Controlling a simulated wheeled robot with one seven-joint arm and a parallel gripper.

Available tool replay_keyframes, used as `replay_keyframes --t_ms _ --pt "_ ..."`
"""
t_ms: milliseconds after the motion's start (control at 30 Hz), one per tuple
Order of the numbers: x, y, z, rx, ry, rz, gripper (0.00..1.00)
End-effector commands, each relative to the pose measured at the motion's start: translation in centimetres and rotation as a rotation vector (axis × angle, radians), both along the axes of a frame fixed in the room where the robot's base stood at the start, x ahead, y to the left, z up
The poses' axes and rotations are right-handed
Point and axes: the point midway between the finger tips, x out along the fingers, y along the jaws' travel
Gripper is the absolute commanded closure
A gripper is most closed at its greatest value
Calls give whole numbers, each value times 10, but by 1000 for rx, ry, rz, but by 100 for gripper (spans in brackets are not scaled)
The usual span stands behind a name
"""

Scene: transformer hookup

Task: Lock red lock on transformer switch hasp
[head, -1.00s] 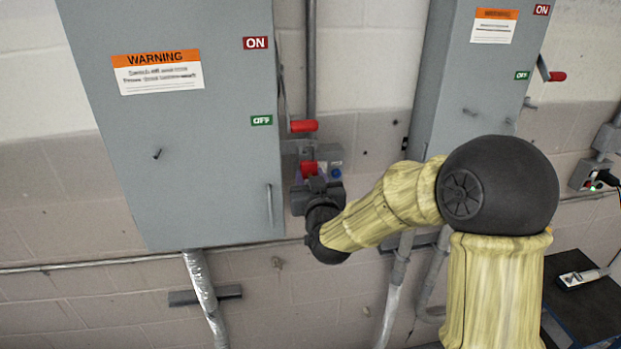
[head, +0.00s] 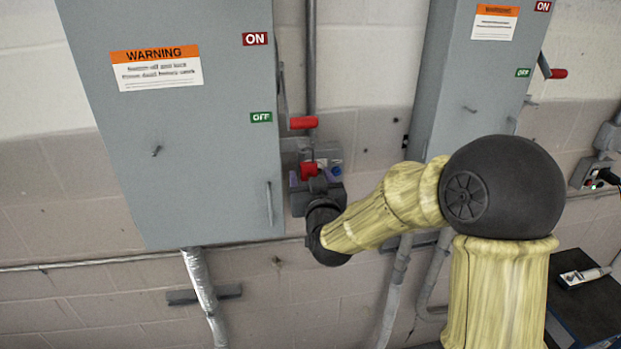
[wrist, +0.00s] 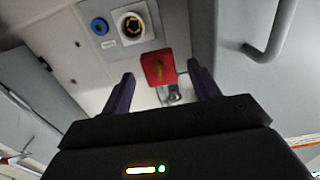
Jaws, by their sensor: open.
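The red lock (head: 308,171) hangs beside the right edge of the left grey switch cabinet (head: 170,120), below its red-tipped switch handle (head: 304,123). A thin grey shackle shows above the lock; whether it is closed in the hasp is too small to tell. In the wrist view the red lock (wrist: 158,68) appears between the purple fingers of my gripper (wrist: 162,78). The fingers are open, with a gap on each side of the lock. The gripper body hides part of the area around the lock in the head view.
A vertical conduit (head: 310,60) runs above. A second grey cabinet (head: 465,85) stands to the right, with wall between.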

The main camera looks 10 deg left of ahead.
Motion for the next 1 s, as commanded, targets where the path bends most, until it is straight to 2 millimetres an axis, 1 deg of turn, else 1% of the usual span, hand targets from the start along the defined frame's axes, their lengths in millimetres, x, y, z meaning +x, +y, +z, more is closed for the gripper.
replay_keyframes --t_ms 633,1000 --pt "-40 -12 -1 0 -2 -1 39" --pt "-42 -12 0 0 0 -1 39"
